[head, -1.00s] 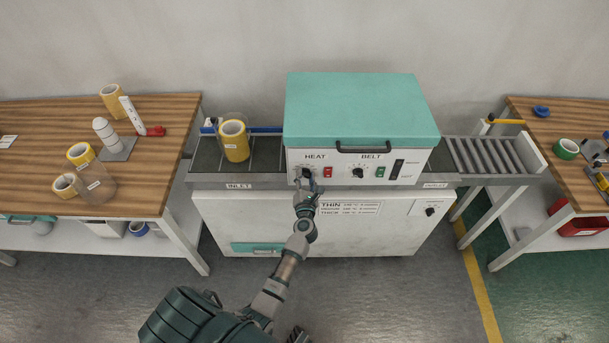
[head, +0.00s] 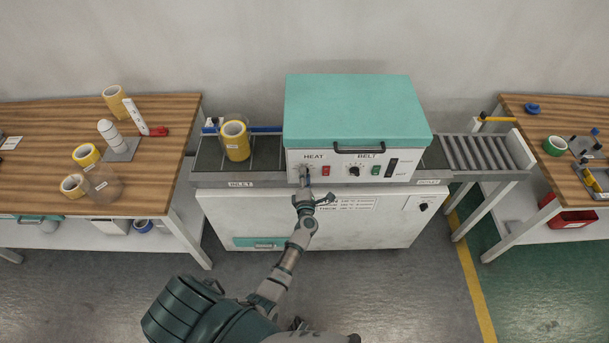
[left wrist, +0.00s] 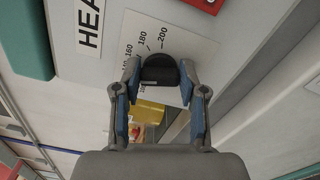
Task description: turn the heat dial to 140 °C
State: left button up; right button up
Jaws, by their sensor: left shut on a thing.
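The heat dial is a black round knob below the HEAT label on the front panel of the teal-lidded heat machine (head: 357,112). In the left wrist view the heat dial (left wrist: 160,70) sits between the fingertips of my left gripper (left wrist: 160,82), which is shut on it. The printed scale (left wrist: 150,45) shows 160, 180 and 200 near the dial; the lower numbers are partly hidden by a finger. I cannot tell which number the dial points at. In the head view my left gripper (head: 307,181) covers most of the dial. My right gripper is not clearly in view.
A red switch (head: 325,170) is close right of the dial, and the belt dial (head: 354,171) is further right. A tape roll (head: 236,141) stands on the inlet conveyor. A settings label (head: 347,203) is below the panel. Wooden benches stand at both sides.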

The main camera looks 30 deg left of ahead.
pick_arm(q)
jog(key=shift+d+f+m, duration=0.2)
jog(key=shift+f+m, duration=0.1)
jog(key=o, duration=1.1)
jog(key=shift+w, duration=0.1)
jog(key=shift+o, duration=0.2)
jog(key=shift+r, duration=0.1)
jog(key=v, duration=1.2)
